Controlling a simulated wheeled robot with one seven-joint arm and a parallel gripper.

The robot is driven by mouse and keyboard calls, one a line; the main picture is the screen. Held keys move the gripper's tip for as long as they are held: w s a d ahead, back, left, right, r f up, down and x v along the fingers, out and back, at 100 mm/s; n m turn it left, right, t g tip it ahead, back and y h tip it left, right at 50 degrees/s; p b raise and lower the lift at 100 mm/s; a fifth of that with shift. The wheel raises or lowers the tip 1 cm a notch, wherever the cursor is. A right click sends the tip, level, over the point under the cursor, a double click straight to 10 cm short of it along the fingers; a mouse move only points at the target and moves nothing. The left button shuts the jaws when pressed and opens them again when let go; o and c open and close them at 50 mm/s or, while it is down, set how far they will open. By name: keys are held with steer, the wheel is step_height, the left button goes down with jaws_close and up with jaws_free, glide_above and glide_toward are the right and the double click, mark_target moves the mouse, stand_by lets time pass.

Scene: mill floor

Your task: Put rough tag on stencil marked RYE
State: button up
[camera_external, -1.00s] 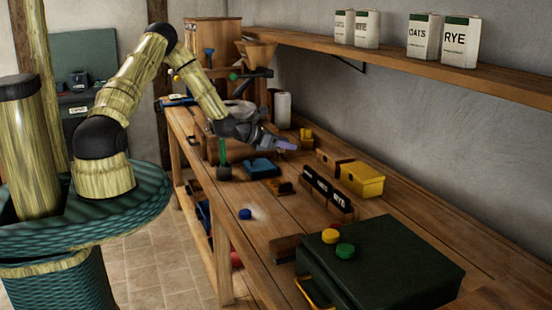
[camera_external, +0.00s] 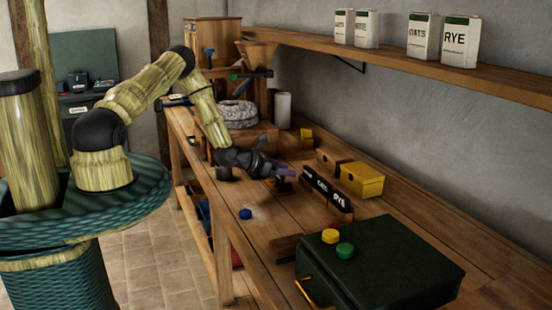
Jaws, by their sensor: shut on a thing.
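My gripper (camera_external: 282,175) is over the middle of the workbench, pointing right. It is shut on a small purple piece (camera_external: 288,171), which looks like the tag; its surface is too small to judge for roughness. The black stencil marked RYE (camera_external: 341,202) stands upright at the near end of a row on the bench, to the right of and below my gripper in the picture. The stencil marked OATS (camera_external: 321,187) is beside it. A third black stencil (camera_external: 308,174) is at the far end, its lettering unclear. The purple piece is apart from the RYE stencil in the picture.
A yellow box (camera_external: 361,180) stands behind the stencils. A dark green case (camera_external: 400,265) with yellow and green caps fills the near end. A blue cap (camera_external: 245,214) lies near the front edge. A shelf (camera_external: 430,61) with sacks runs above. Bare bench (camera_external: 285,222) lies in front of the stencils.

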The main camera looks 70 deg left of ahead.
steer(key=shift+f, duration=0.2)
steer(key=o, duration=0.9)
steer(key=shift+o, duration=0.2)
steer(key=shift+s+r, duration=0.1)
steer(key=shift+r, duration=0.1)
steer(key=shift+s, duration=0.4)
steer(key=b+v, duration=0.2)
steer(key=v, duration=0.9)
steer(key=shift+r+b, duration=0.2)
steer(key=shift+b, duration=0.2)
